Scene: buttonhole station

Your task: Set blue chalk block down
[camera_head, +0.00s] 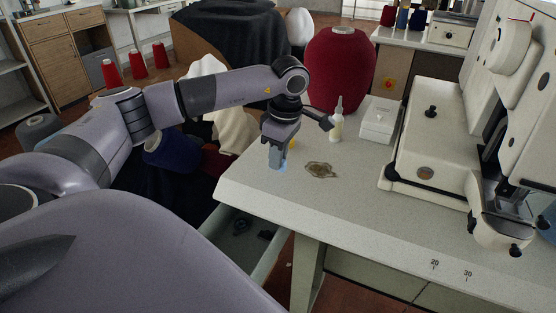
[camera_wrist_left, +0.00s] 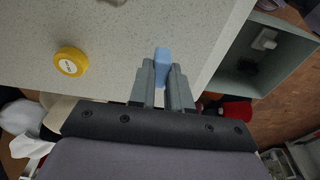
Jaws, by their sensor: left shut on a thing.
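The blue chalk block (camera_wrist_left: 162,54) is between the fingers of my left gripper (camera_wrist_left: 164,78) in the left wrist view, its end sticking out past the fingertips. I cannot tell whether the block touches the tabletop. My right gripper is in neither view.
A yellow round tape measure (camera_wrist_left: 70,62) lies near the gripper. A brownish flat piece (camera_head: 321,170), a small bottle (camera_head: 337,122) and a white box (camera_head: 379,120) stand farther right, before the sewing machine (camera_head: 428,140). An open drawer (camera_head: 240,235) is below the table edge. The front tabletop is clear.

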